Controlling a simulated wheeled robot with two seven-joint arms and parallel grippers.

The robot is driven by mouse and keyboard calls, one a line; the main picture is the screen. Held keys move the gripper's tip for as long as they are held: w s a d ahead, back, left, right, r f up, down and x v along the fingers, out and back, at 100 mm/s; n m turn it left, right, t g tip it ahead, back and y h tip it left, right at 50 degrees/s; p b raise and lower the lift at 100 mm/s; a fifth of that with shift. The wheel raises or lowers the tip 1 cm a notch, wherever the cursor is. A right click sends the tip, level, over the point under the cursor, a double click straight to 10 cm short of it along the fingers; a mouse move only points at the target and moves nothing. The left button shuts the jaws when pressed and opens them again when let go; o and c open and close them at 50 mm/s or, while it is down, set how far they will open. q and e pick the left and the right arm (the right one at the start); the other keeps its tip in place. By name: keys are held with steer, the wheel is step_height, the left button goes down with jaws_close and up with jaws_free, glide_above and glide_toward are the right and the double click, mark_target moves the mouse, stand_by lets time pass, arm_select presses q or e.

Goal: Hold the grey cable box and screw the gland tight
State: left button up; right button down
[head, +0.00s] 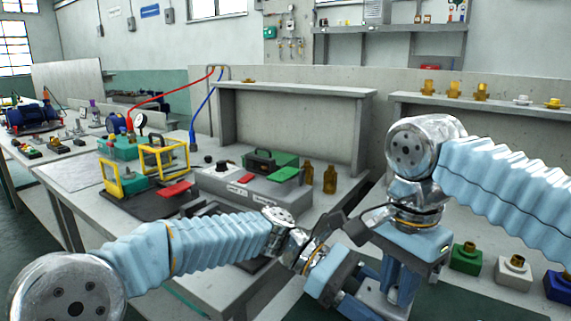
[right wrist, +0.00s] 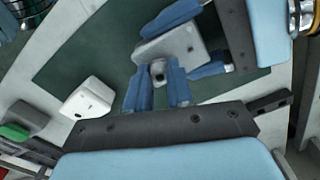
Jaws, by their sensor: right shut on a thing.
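The grey cable box (right wrist: 182,45) shows in the right wrist view above a dark green mat, with the round gland end (right wrist: 158,70) on its near side. The blue fingers of my left gripper (right wrist: 190,45) lie along two opposite sides of the box and hold it. The blue fingers of my right gripper (right wrist: 160,78) stand either side of the gland and are shut on it. In the head view my right gripper (head: 398,290) points down beside my left gripper (head: 362,285). How tight the gland sits cannot be told.
A green box (head: 465,260), a white box (head: 513,271) and a blue box (head: 559,285) stand at the right of the head view. Brass fittings (head: 454,90) line the shelf behind. A bench with yellow frames (head: 163,157) fills the left.

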steer(key=m, duration=1.5)
steer(key=shift+m, duration=0.4)
steer(key=c, duration=1.1)
jaws_free()
steer(key=shift+r, duration=1.95)
